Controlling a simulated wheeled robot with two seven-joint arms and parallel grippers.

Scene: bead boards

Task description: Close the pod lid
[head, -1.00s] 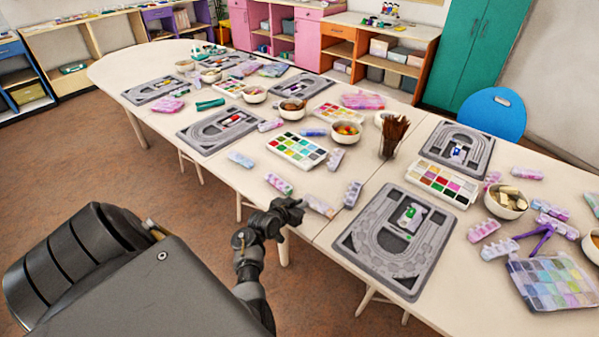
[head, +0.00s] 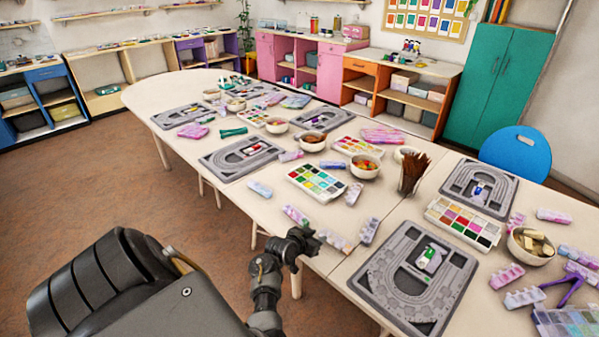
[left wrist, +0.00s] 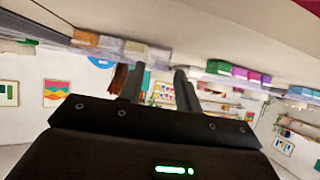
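Several small pods with rows of compartments lie along the near table edge in the head view: a pink and green one (head: 296,215), a pale one (head: 335,241) and a grey-lilac one (head: 369,230). I cannot tell which is the task's pod or how their lids stand. My left gripper (head: 306,241) is just off the table edge, beside the pale pod and apart from it. The upside-down left wrist view shows my left gripper (left wrist: 157,86) open and empty, with an orange and grey pod (left wrist: 112,45) and a green, purple and pink pod (left wrist: 238,74) beyond. My right gripper is out of view.
A grey bead board (head: 385,285) lies right of these pods, and a paint palette (head: 316,183) behind them. Bowls, a cup of brown sticks (head: 413,175) and other boards crowd the long table (head: 232,200). A blue chair (head: 516,153) stands behind.

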